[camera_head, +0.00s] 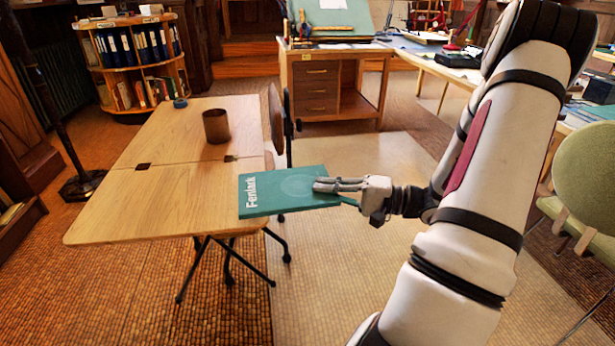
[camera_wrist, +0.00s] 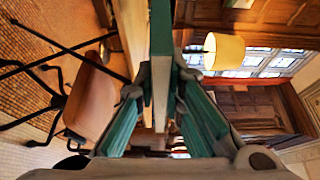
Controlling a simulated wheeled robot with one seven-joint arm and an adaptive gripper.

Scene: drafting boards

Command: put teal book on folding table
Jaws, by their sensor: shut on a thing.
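The teal book (camera_head: 283,207) with "Fenlark" on its cover lies flat in my gripper (camera_head: 338,185). My gripper is shut on its right end. The book's left end overlaps the right edge of the wooden folding table (camera_head: 115,208) in the head view; I cannot tell whether it touches the top. Its right part is out past the table's edge. In the wrist view the book (camera_wrist: 161,45) stands edge-on between the two fingers of my gripper (camera_wrist: 160,85). The folding table has dark folding legs.
A brown cup (camera_head: 216,126) and a small blue roll (camera_head: 180,103) stand on the table's far half. The near half is clear. A chair (camera_head: 277,120) stands at the table's right side. A drawer desk (camera_head: 325,85) is behind, and a green chair (camera_head: 585,180) is at right.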

